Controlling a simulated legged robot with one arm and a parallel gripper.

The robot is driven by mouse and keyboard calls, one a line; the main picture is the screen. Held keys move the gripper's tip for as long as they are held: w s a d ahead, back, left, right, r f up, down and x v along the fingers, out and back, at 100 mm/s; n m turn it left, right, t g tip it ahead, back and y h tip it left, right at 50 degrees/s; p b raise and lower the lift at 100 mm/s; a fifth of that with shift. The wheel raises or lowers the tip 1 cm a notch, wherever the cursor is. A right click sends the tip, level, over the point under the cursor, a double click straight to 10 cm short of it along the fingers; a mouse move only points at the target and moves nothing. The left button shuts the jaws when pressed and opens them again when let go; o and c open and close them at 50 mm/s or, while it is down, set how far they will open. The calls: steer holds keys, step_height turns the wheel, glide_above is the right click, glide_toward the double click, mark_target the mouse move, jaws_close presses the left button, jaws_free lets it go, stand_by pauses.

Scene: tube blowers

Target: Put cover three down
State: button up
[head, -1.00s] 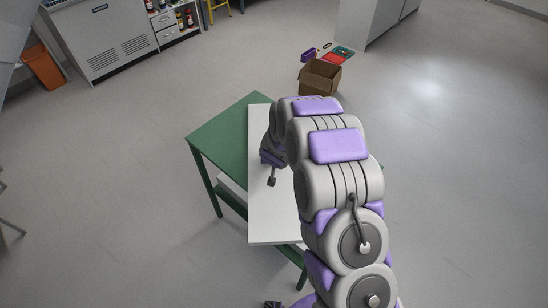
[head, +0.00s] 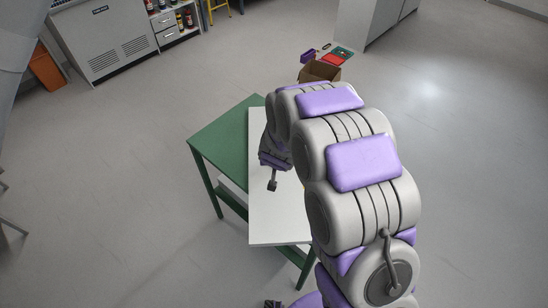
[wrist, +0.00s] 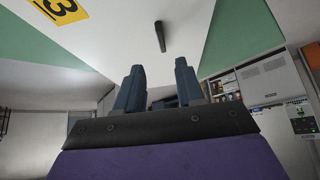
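In the wrist view, the two blue-grey fingers of my gripper (wrist: 158,68) stand apart with nothing between them. Beyond the fingertips, a dark rod (wrist: 160,36) shows against a pale surface (wrist: 120,38), apart from the fingers. A yellow label with a black 3 (wrist: 60,9) is at the upper left. I cannot tell for sure which part is cover three. In the head view, a white panel (head: 268,228) lies on a green table (head: 222,132). A small dark piece (head: 272,185) shows below my wrist over the panel; my arm hides the panel's right part.
In the head view, an open cardboard box (head: 320,71) stands on the floor behind the table. A grey cabinet (head: 375,18) is at the back right. A unit with shelves (head: 172,20) and an orange bin (head: 42,65) are at the back left.

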steer(key=shift+s+r, duration=0.2)
steer(key=shift+r, duration=0.1)
steer(key=s+d+r+g+y, duration=0.2)
steer(key=s+d+r+g, duration=0.15)
steer(key=s+r, duration=0.85)
steer(key=s+d+r+g+h, duration=0.1)
steer(key=s+d+r, duration=0.2)
steer(key=s, duration=0.6)
steer(key=s+d+r+m+g+h, duration=0.1)
steer(key=s+d+r+g, duration=0.1)
steer(key=s+d, duration=0.4)
steer(key=s+d+r+g, duration=0.2)
steer(key=s+d+r, duration=0.2)
steer(key=s, duration=0.8)
steer(key=shift+s+d+h, duration=0.2)
steer(key=shift+d+h, duration=0.2)
steer(key=shift+d, duration=0.25)
steer(key=shift+a+f, duration=0.1)
steer(key=shift+a, duration=0.1)
